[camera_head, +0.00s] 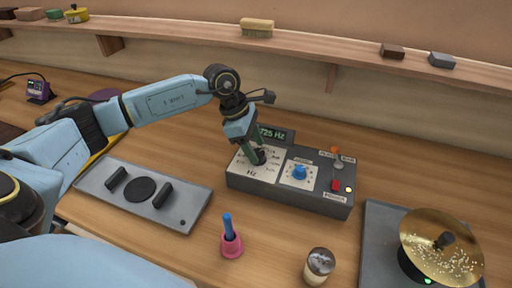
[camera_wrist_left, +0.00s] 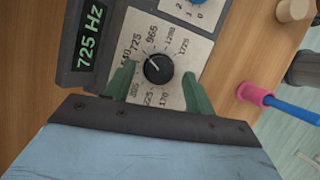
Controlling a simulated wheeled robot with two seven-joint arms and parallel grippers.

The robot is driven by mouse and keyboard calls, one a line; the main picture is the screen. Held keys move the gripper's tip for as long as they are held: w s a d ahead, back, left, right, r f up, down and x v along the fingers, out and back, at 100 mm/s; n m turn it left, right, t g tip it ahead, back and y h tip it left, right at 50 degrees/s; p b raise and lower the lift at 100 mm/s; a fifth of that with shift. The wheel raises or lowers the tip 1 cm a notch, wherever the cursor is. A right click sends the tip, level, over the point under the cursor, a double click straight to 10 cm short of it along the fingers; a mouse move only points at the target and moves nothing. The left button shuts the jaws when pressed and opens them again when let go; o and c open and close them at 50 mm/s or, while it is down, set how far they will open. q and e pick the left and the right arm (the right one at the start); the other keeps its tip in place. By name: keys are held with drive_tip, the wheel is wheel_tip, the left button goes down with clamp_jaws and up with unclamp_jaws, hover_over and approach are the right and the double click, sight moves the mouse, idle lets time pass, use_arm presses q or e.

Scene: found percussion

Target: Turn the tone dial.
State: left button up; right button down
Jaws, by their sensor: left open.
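The tone dial (camera_wrist_left: 158,69) is a round black knob with a pale pointer line on a white plate marked with numbers, on a grey box (camera_head: 265,197). Its pointer aims near the 725 mark, and the display (camera_wrist_left: 92,38) reads 725 Hz in green. My left gripper (camera_wrist_left: 158,88) has its green fingers apart, one on each side of the dial; I cannot tell whether they touch it. In the head view the left gripper (camera_head: 257,155) points down at the dial and partly hides it. My right gripper is not in view.
A blue knob (camera_head: 299,172), a red switch (camera_head: 336,184) and a lit lamp share the box. A grey panel (camera_head: 190,215) lies left, a brass cymbal (camera_head: 420,245) right. A pink-based blue-handled item (camera_head: 231,240) and a shaker (camera_head: 319,262) stand in front. A shelf (camera_head: 330,57) runs behind.

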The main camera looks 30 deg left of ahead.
use_arm(q)
drive_tip(key=shift+w+d+f, duration=0.1)
drive_tip(key=shift+d+f, duration=0.1)
drive_tip(key=shift+f, duration=0.4)
